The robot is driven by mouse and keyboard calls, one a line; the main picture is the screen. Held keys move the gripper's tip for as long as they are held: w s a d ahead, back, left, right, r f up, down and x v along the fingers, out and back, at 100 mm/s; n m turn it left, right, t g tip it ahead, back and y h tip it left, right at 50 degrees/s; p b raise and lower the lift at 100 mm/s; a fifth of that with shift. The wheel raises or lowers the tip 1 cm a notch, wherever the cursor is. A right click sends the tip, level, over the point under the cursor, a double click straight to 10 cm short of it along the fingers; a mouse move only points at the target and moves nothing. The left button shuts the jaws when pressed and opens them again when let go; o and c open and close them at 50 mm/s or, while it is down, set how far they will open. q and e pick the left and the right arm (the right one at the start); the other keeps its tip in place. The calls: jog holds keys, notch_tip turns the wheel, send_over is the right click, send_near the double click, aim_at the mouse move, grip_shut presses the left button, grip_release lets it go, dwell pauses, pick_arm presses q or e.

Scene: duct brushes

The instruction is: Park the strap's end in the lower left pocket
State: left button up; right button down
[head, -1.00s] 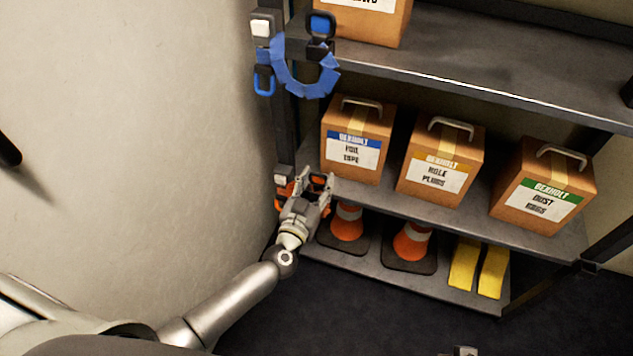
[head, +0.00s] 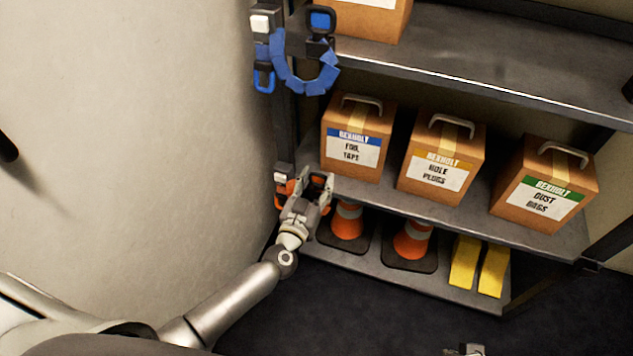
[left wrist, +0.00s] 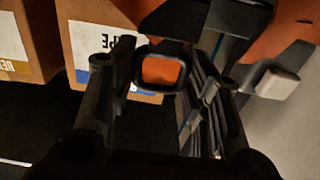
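An orange strap (head: 280,188) is at the lower part of the shelf's left post, under a small white cap (head: 284,170). Its end, a black frame with an orange middle, shows in the left wrist view (left wrist: 161,70), between the two fingers. My left gripper (head: 318,181) is at this end in the head view and hides part of the strap. The fingers stand apart on either side of the frame, with no clear grip on it. I cannot make out the lower left pocket. A small grey tip, probably my right gripper (head: 466,350), shows at the bottom edge.
A blue strap (head: 300,85) hangs in a U higher on the post, with a black-framed end (head: 321,20). Boxes, among them the foil tape box (head: 355,150), stand on the shelf right of my gripper. Traffic cones (head: 347,222) and yellow blocks (head: 465,262) are below. The left wall side is clear.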

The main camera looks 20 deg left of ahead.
pick_arm(q)
jog(key=o, duration=0.5)
jog(key=shift+s+f, duration=0.1)
jog(key=shift+s, duration=0.45)
jog(key=s, duration=1.1)
jog(key=shift+a, duration=0.2)
